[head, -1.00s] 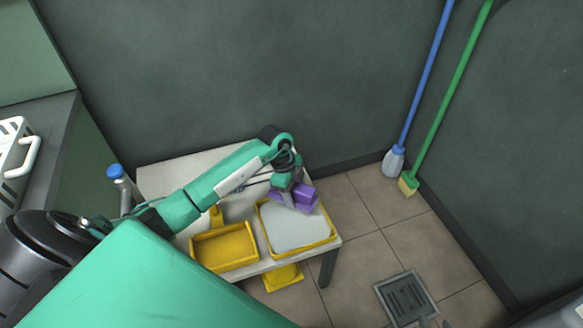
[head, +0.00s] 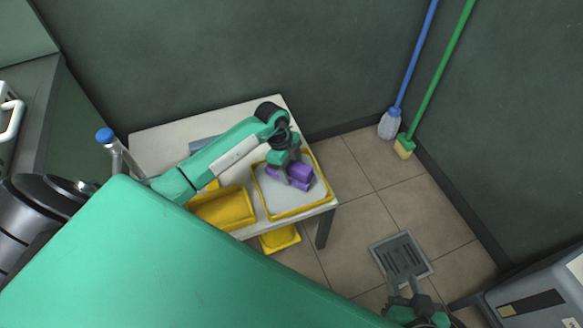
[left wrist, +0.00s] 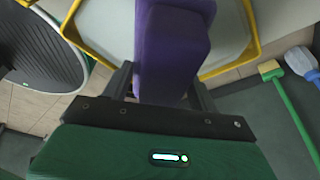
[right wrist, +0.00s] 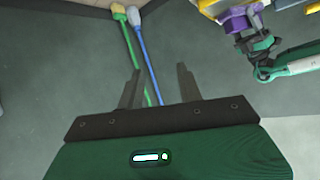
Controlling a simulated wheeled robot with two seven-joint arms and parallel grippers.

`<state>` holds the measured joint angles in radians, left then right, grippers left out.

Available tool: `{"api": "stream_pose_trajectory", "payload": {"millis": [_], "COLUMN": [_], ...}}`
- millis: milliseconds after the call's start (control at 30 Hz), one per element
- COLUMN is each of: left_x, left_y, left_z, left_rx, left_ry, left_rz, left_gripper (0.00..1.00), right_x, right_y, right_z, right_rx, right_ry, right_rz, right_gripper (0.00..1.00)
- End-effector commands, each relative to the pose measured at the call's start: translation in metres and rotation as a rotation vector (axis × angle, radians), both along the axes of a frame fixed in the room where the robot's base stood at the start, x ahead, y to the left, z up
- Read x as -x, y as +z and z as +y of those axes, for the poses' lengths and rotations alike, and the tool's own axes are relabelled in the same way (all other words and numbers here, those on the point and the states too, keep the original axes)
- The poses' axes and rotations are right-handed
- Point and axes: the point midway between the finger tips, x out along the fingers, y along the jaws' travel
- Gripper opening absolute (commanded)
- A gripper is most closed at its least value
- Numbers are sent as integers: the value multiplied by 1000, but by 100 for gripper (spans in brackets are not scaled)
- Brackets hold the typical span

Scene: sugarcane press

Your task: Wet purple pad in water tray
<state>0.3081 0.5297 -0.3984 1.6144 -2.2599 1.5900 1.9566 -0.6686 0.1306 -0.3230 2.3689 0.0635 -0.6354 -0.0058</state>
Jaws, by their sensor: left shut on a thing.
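The purple pad (head: 299,172) is a blocky purple piece held by my left gripper (head: 290,178). It is over the yellow-rimmed water tray (head: 264,205), which has a pale grey surface inside. In the left wrist view the purple pad (left wrist: 168,50) sits between the two fingers, with the tray's yellow rim (left wrist: 72,22) around it. Whether the pad touches the water cannot be told. My right gripper (head: 408,287) is low at the right, over the floor. In the right wrist view its fingers (right wrist: 158,88) stand apart with nothing between them.
An empty-looking yellow bin (head: 225,208) stands left of the tray on the white table (head: 160,140). Another yellow container (head: 280,239) is lower, beside the table. A floor drain (head: 402,257), blue mop (head: 392,122) and green broom (head: 404,147) are to the right. A grey machine (head: 530,300) is at lower right.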

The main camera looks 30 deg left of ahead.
Motion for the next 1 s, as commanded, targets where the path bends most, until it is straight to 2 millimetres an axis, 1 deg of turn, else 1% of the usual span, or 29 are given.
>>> {"api": "stream_pose_trajectory", "payload": {"millis": [33,267,333,600,1000], "left_x": [0,0,0,0,0], "left_y": [-6,-17,-17,-22,-31], "left_z": [0,0,0,0,0], "left_rx": [1,1,1,1,0], "left_ry": [0,0,0,0,0], "left_rz": [-1,-1,-1,-1,-1], "left_gripper": [41,41,41,41,41], "right_x": [0,0,-6,-24,-41], "right_y": [-4,3,13,42,85], "right_z": [5,26,24,18,7], "right_rx": [-20,-125,-136,-168,-218], "right_ry": [3,6,-3,-31,-67], "right_rz": [-29,-184,-230,-384,-608], "right_gripper": [36,36,36,36,36]}}
